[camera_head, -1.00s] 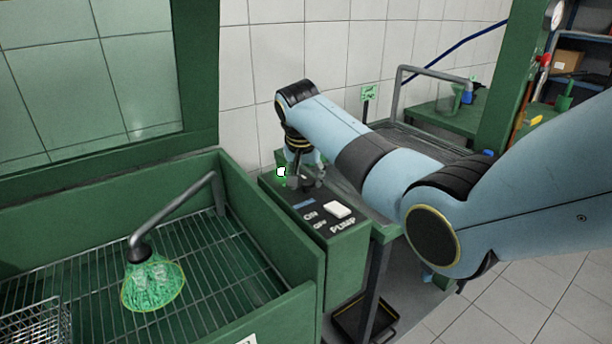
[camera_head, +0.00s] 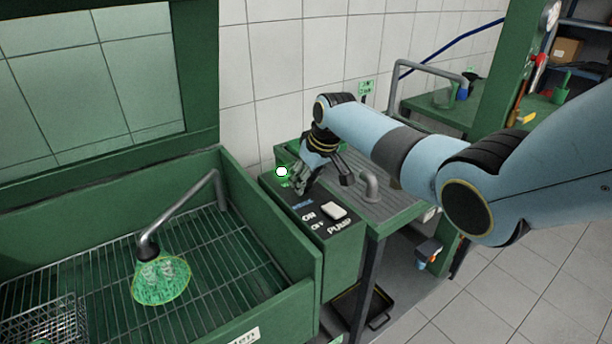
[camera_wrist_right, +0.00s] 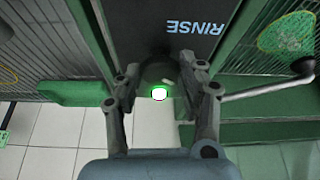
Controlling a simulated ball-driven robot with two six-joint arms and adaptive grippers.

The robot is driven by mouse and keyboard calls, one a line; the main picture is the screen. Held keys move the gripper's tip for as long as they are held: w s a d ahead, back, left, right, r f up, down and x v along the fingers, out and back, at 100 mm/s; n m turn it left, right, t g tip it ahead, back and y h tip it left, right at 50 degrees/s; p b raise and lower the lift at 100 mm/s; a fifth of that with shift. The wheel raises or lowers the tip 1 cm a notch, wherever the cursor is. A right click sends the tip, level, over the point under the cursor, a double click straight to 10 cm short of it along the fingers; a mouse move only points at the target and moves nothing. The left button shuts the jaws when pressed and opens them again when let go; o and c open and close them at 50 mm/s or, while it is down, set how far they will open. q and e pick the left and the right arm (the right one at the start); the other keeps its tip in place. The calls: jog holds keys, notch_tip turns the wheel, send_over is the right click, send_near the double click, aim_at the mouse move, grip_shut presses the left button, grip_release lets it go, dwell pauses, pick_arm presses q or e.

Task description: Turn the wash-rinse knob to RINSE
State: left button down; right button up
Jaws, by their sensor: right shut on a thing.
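The wash-rinse control sits at the far end of a dark panel (camera_head: 318,217) on a green box, beyond the white PUMP switch (camera_head: 334,210). The knob is mostly hidden by my right gripper (camera_head: 299,182), which leans over the panel from the upper right. In the right wrist view the word RINSE (camera_wrist_right: 195,27) reads upside down beside the fingers. There the right gripper (camera_wrist_right: 162,72) has a finger on each side of the dark knob and is shut on it. I cannot read the knob's pointer. My left gripper is out of view.
A lit white-green lamp (camera_head: 282,172) is close beside the gripper. The green wash basin (camera_head: 285,279) with a wire grate and a bent spray pipe (camera_head: 185,211) is at left. A ribbed drain board (camera_head: 387,205) with a grey spout (camera_head: 371,184) lies right of the panel.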

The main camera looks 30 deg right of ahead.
jog(key=n, duration=0.1)
jog(key=n+y+b, duration=0.1)
jog(key=shift+w+d+f+n, duration=0.1)
jog(key=shift+d+n, duration=0.05)
jog(key=shift+n, duration=0.25)
jog(key=n+y+b, duration=0.1)
jog(key=n+b, duration=0.1)
jog(key=shift+n+g, duration=0.3)
jog(key=shift+n, duration=0.1)
jog(key=n+g+y+b, duration=0.1)
jog(key=n+b, duration=0.2)
jog(key=shift+w+d+f, duration=0.1)
jog(key=shift+n+g+b, duration=0.5)
jog(key=shift+n+b, duration=1.1)
jog(key=shift+b, duration=0.15)
jog(key=shift+r+y, duration=0.2)
jog(key=shift+y, duration=0.1)
jog(key=o, duration=1.1)
jog(key=shift+o, duration=0.2)
